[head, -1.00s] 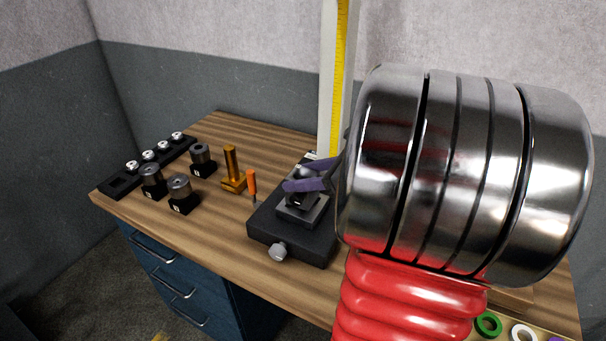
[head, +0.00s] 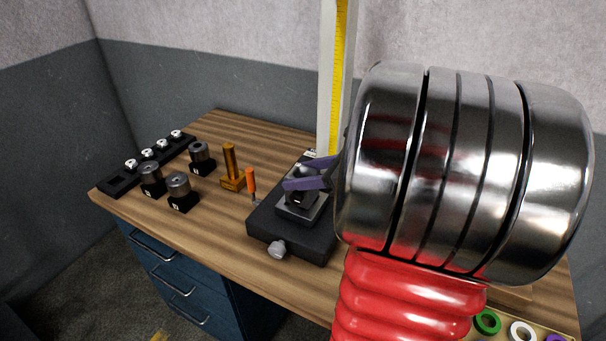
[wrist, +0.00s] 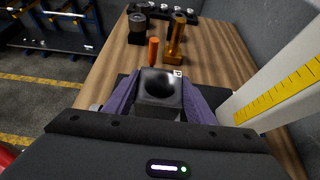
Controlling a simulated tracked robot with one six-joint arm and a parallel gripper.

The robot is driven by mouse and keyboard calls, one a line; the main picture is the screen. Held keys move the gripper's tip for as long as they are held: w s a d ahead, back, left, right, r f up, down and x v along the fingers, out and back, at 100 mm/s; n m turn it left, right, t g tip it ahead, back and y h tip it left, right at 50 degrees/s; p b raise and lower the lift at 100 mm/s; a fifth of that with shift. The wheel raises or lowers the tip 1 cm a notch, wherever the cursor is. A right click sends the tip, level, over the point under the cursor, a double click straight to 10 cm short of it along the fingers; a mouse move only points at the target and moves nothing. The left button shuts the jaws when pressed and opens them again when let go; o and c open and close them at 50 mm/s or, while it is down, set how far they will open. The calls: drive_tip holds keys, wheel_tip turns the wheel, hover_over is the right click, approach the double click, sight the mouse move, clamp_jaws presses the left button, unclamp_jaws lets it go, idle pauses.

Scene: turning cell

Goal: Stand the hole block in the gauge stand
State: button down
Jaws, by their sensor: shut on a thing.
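My gripper (head: 304,183), with purple fingers, is shut on the hole block (wrist: 160,92), a dark grey block with a round hole in its top and a small white label at one corner. In the wrist view the block sits between the two fingers. In the head view the fingers partly cover it. It is low over the raised dark seat of the black gauge stand (head: 275,236), which has a silver knob (head: 277,249) at its front. I cannot tell whether the block touches the seat.
A white column with a yellow scale (head: 340,80) rises just behind the stand. An orange-handled tool (head: 251,181) and a brass-coloured post (head: 230,165) stand close to its left. Several dark round pieces on black bases (head: 179,190) are farther left. Coloured rings (head: 488,322) lie front right.

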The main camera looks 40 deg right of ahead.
drive_tip(key=shift+f, duration=1.4)
idle(1.5)
drive_tip(key=c, duration=1.2)
unclamp_jaws()
drive_tip(key=o, duration=0.5)
drive_tip(key=shift+f, duration=0.1)
drive_tip(key=shift+f, duration=0.1)
drive_tip(key=v, duration=1.4)
